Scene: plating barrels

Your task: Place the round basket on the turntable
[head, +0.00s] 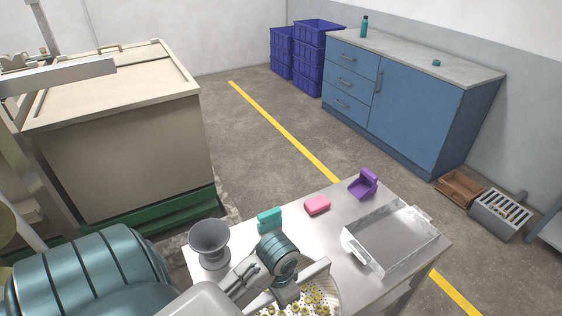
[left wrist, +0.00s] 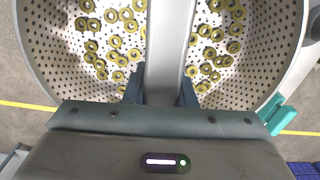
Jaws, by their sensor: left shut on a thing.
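The round basket (head: 334,292) is a perforated metal bowl holding several olive-yellow rings, at the bottom edge of the head view and partly cut off. It fills much of the left wrist view (left wrist: 262,62). A flat metal handle (left wrist: 166,40) crosses over it. My left gripper (head: 288,297) is shut on this handle, one dark finger on each side of it, as the left wrist view (left wrist: 163,92) shows. The basket is over the near part of the table; I cannot tell whether it touches anything below. I cannot make out a turntable. My right gripper is not in view.
The metal table (head: 290,236) also bears a grey funnel-shaped stand (head: 210,240), a teal item (head: 269,218), a pink block (head: 317,205), a purple scoop (head: 364,184) and a metal tray (head: 392,241) at the right. Some tabletop between them is clear.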

